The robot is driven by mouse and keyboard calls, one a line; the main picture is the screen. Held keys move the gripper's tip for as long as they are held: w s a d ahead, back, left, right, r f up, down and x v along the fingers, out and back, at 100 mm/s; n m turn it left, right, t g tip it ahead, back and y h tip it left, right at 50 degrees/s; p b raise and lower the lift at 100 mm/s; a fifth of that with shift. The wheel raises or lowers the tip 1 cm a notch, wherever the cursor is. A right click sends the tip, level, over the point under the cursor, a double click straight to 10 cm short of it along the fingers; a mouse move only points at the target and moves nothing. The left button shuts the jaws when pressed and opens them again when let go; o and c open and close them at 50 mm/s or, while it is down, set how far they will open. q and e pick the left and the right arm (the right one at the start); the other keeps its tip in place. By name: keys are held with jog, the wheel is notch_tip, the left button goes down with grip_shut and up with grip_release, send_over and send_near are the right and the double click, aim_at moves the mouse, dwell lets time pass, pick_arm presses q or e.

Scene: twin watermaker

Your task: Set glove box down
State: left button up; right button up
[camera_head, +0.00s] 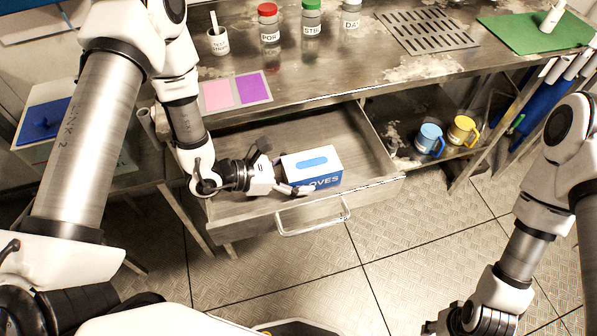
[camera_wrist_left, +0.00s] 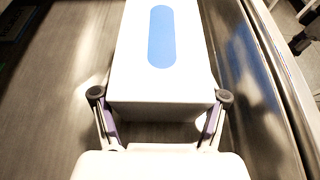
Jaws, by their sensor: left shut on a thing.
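The glove box (camera_head: 312,167) is a white and blue carton marked GLOVES, with a blue oval on its top. In the head view it is within the open drawer (camera_head: 372,158), near the drawer's front. My left gripper (camera_head: 285,180) reaches in from the left and is shut on the near end of the glove box. In the left wrist view the gripper's two fingers (camera_wrist_left: 161,98) sit at either side of the glove box (camera_wrist_left: 165,75). I cannot tell whether the box's underside touches the drawer floor. My right gripper (camera_head: 450,330) is low at the right, cut off by the picture's bottom edge.
The drawer handle (camera_head: 313,218) projects at the front. Above, the metal counter (camera_head: 330,60) holds lidded jars (camera_head: 268,22), a pink and purple card (camera_head: 236,92) and a green mat (camera_head: 530,32). Blue (camera_head: 429,138) and yellow (camera_head: 461,130) jugs stand on the shelf right of the drawer.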

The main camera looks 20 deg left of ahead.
pick_arm(q)
jog(key=shift+f, duration=0.1)
jog(key=shift+f+b, duration=0.1)
jog(key=shift+b, duration=0.2)
jog(key=o, duration=1.3)
jog(key=shift+r+p, duration=0.35)
jog(key=shift+p, duration=0.05)
jog(key=v, duration=0.7)
jog(key=shift+s+a, duration=0.1)
jog(key=shift+a, duration=0.05)
